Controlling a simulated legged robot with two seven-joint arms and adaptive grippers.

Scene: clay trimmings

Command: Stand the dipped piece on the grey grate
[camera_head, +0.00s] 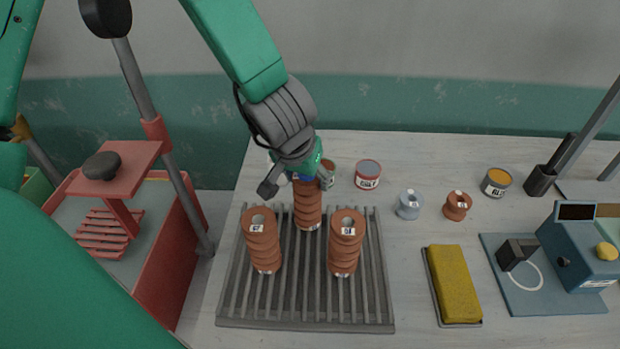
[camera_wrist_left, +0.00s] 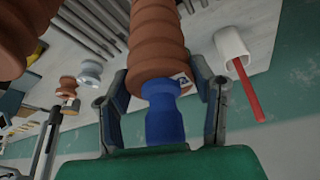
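The dipped piece (camera_head: 308,205), a ribbed red-brown clay stack with a blue end, is upright at the back of the grey grate (camera_head: 300,322), its blue end up. Its lower end appears to meet the grate bars. My left gripper (camera_head: 296,180) is around its top. In the left wrist view the gripper (camera_wrist_left: 160,85) has a finger on each side of the blue neck (camera_wrist_left: 165,115), with visible gaps. Two similar ribbed pieces, a left one (camera_head: 263,245) and a right one (camera_head: 346,245), stand nearer the front of the grate. My right gripper is not seen.
A yellow sponge (camera_head: 455,285) and a blue device (camera_head: 580,255) lie further right. A red-framed stand (camera_head: 150,250) is at left.

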